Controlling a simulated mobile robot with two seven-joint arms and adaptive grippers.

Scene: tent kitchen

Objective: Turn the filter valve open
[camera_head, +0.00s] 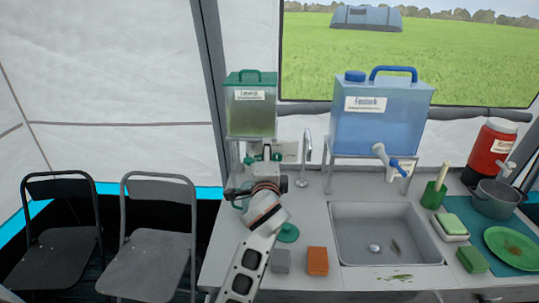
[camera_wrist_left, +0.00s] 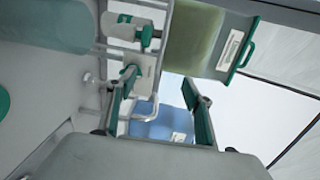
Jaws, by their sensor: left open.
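The filter tank (camera_head: 250,118) is a clear green container with a green lid on a stand at the back of the counter. It also shows at the top of the left wrist view (camera_wrist_left: 193,38). Below it are a white filter body (camera_wrist_left: 120,26) and green valve parts (camera_wrist_left: 147,36); which part is the handle I cannot tell. My left gripper (camera_head: 262,168) is just below and in front of the valve, partly hiding it. In the left wrist view its two green-padded fingers (camera_wrist_left: 165,103) are apart with nothing held between them. My right gripper is not in view.
A blue water tank (camera_head: 380,118) with a tap stands above the sink (camera_head: 388,215). A metal faucet (camera_head: 305,158) is close right of my gripper. A grey sponge (camera_head: 280,261), an orange block (camera_head: 317,261) and a green disc (camera_head: 288,233) lie on the counter.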

